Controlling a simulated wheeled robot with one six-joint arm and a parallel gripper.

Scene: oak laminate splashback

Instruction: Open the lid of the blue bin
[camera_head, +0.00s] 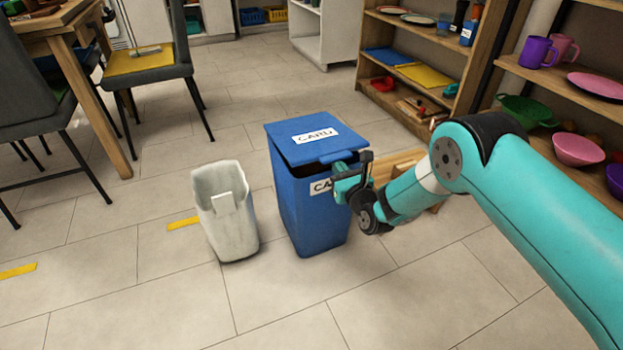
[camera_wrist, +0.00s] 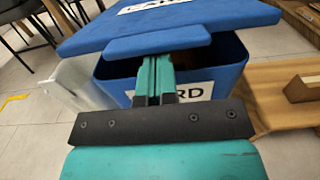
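The blue bin (camera_head: 312,222) stands upright on the tiled floor, with white "CARD" labels on its lid and front. Its blue lid (camera_head: 290,151) is tilted up a little at the front, and a dark gap shows between lid and rim. In the wrist view the lid (camera_wrist: 235,15) is above the bin's rim (camera_wrist: 236,75), with its front tab (camera_wrist: 155,42) over my fingers. My gripper (camera_head: 345,178) is at the bin's front edge. In the wrist view its teal fingers (camera_wrist: 154,72) are together under the tab; their tips are hidden by it.
An open pale grey bin (camera_head: 226,225) stands just left of the blue bin. A wooden item (camera_head: 398,162) is behind my gripper. Wooden shelves (camera_head: 430,70) with dishes stand at the right, chairs (camera_head: 150,65) and a table at the left. The front floor is clear.

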